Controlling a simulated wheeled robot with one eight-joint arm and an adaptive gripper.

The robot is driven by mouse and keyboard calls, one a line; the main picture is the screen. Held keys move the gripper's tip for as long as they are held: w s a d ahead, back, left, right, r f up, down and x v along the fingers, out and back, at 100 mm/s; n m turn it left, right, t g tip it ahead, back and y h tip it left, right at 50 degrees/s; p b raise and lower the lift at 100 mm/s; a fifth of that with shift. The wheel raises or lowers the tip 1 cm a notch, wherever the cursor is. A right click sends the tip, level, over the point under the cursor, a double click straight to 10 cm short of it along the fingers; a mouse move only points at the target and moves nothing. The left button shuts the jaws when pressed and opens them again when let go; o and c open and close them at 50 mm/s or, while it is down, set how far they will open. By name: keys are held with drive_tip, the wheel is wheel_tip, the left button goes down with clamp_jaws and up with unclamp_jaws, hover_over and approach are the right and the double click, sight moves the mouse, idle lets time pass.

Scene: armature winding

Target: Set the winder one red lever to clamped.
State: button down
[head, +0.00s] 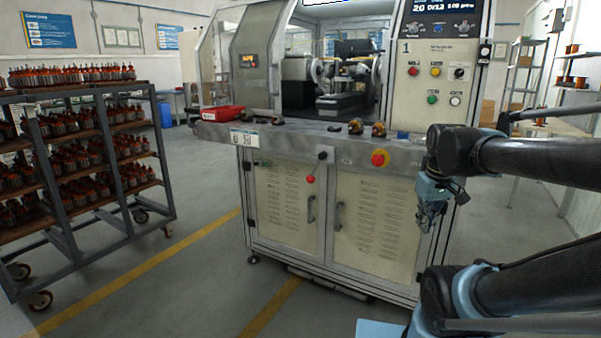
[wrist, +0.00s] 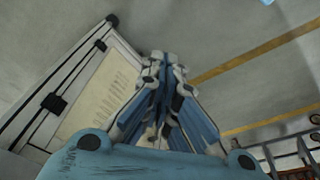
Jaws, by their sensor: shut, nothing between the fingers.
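Winder one (head: 350,150) is the large cream and grey machine in the middle of the head view, with a "1" on its control panel. Its red lever (head: 310,179) hangs on the front below the bench edge. The red knob points down and slightly left from a dark pivot. My gripper (head: 428,226) is to the right of the lever, apart from it, in front of the machine's right side and pointing down. In the wrist view its fingers (wrist: 163,62) are together and empty. The lever is not recognisable in the wrist view.
A red emergency button (head: 380,158) sits on the bench front between lever and gripper. A red tray (head: 222,113) and small parts (head: 356,126) lie on the bench. A rack of armatures (head: 85,150) stands left. The floor before the cabinet (head: 215,290) looks clear.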

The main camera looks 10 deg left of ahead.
drive_tip(key=w+a+r+n, duration=0.5)
drive_tip(key=w+a+r, duration=0.2)
drive_tip(key=w+a, duration=0.1)
drive_tip(key=n, duration=0.7)
approach(316, 168)
drive_tip(key=shift+y, duration=0.4)
drive_tip(key=d, duration=0.4)
drive_tip(key=shift+s+d+f, duration=0.25)
drive_tip(key=shift+f, duration=0.1)
drive_tip(key=a+n, duration=0.3)
drive_tip(key=a, duration=1)
drive_tip(key=shift+w+r+g, duration=0.3)
drive_tip(key=shift+r, duration=0.15)
drive_tip(key=shift+f, duration=0.1)
wheel_tip(316, 168, down, 11)
drive_tip(key=w+d, duration=0.2)
